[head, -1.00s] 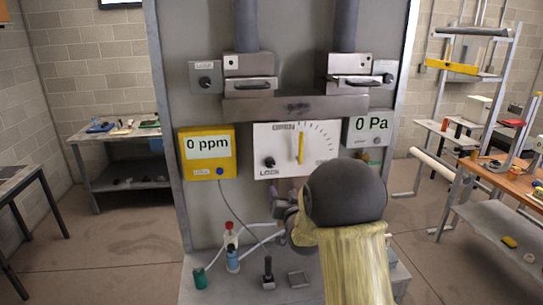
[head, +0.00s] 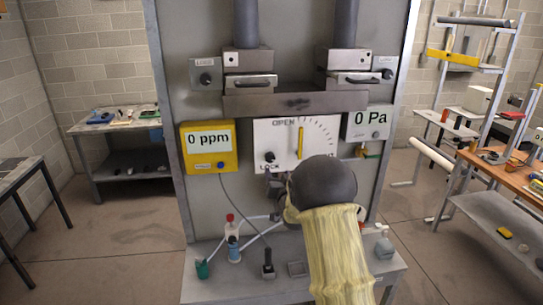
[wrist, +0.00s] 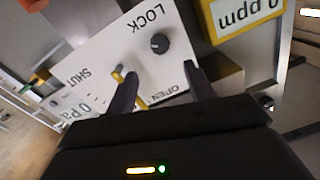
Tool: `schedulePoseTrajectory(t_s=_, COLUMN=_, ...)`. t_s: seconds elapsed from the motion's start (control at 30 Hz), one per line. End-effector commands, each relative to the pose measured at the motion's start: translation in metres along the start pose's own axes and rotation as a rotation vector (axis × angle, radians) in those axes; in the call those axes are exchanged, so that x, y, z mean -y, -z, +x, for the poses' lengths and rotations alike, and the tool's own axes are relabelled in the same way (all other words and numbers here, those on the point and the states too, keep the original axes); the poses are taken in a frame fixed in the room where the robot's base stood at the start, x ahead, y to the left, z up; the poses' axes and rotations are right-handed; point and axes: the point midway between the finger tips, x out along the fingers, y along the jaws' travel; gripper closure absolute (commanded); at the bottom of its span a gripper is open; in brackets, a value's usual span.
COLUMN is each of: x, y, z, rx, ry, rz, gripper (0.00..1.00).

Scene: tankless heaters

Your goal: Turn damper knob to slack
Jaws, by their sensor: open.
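A white damper panel (head: 318,132) on the front of the upright grey board carries a scale, the words OPEN and LOCK, and a yellow lever (head: 300,143) standing upright. The small black knob (head: 269,157) sits at the panel's lower left, by the word LOCK. In the wrist view the black knob (wrist: 160,43) lies ahead of my fingers, roughly between their lines. My gripper (head: 272,176) is just below the knob in the head view. In the wrist view my gripper (wrist: 160,74) is open with nothing between its fingers. The yellow lever's end (wrist: 118,73) shows near the left finger.
A yellow ppm meter (head: 208,147) is left of the panel and a grey Pa meter (head: 368,123) right of it. Bottles and a small black lever (head: 267,264) stand on the shelf below. Two metal boxes with handles are above.

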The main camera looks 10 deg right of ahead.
Motion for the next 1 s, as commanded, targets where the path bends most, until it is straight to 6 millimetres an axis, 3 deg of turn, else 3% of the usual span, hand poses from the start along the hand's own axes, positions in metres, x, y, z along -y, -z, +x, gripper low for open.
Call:
schedulePoseTrajectory(t_s=0.6, x=0.001, y=0.003, z=0.08, rx=-0.001, ry=0.0, rz=0.0, gripper=0.47)
schedulePoseTrajectory(t_s=1.0, x=0.0, y=0.0, z=0.11, rx=0.0, ry=-0.001, rz=0.0, gripper=0.47)
